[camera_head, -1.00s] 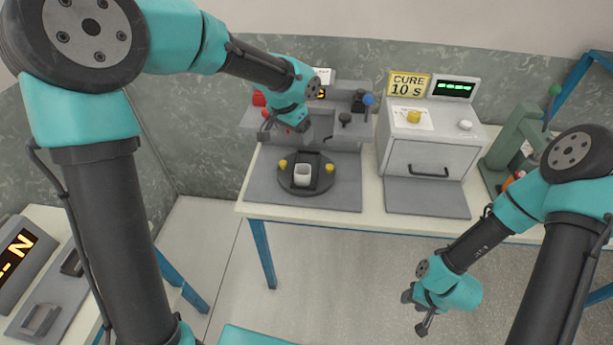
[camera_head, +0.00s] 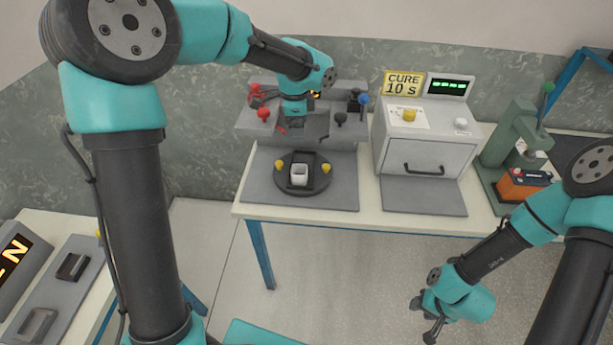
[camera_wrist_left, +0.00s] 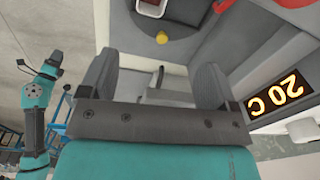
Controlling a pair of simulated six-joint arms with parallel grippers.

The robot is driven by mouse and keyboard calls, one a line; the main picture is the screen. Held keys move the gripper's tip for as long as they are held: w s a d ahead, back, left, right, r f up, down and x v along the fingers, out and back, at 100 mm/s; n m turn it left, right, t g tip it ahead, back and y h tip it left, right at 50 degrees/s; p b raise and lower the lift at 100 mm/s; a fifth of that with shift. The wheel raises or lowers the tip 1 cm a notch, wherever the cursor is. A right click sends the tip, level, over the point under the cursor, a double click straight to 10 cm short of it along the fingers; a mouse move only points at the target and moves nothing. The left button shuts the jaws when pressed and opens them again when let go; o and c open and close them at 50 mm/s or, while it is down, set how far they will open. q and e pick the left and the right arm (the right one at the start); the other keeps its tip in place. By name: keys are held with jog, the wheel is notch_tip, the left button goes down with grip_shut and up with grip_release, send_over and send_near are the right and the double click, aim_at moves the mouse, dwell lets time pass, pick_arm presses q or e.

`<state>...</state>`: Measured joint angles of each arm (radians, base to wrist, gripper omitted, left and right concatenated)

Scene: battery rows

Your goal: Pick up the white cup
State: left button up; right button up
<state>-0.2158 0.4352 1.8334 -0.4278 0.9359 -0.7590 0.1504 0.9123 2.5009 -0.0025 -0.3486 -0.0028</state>
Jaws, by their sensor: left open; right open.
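The white cup (camera_head: 299,175) stands upright in a dark holder on a round black plate (camera_head: 320,185), between two yellow knobs. In the left wrist view, a white rounded shape at the top edge, which looks like the cup (camera_wrist_left: 151,8), is partly cut off. My left gripper (camera_head: 292,125) is open and empty, above and behind the cup, in front of the grey station. In its wrist view the two fingers (camera_wrist_left: 155,78) are apart with nothing between them. My right gripper (camera_head: 427,318) is open and empty, low in front of the table, far from the cup.
The grey station (camera_head: 345,137) behind the plate carries red, black and blue knobs. A grey curing box (camera_head: 422,150) stands to the right. A green press (camera_head: 512,140) and an orange-black box (camera_head: 524,183) are further right. A side table with a lit display is at lower left.

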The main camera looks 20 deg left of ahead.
pick_arm(q)
jog(key=shift+s+d+f+m+g, duration=0.2)
jog(key=shift+s+f+m+g, duration=0.1)
jog(key=shift+f+m, duration=0.4)
send_over(299, 173)
jog(key=s, duration=0.2)
jog(key=f, duration=1.2)
jog(key=shift+d+f, duration=0.15)
jog(key=shift+d, duration=0.25)
jog(key=shift+f, duration=2.6)
jog(key=shift+c, duration=0.2)
jog(key=c, duration=1)
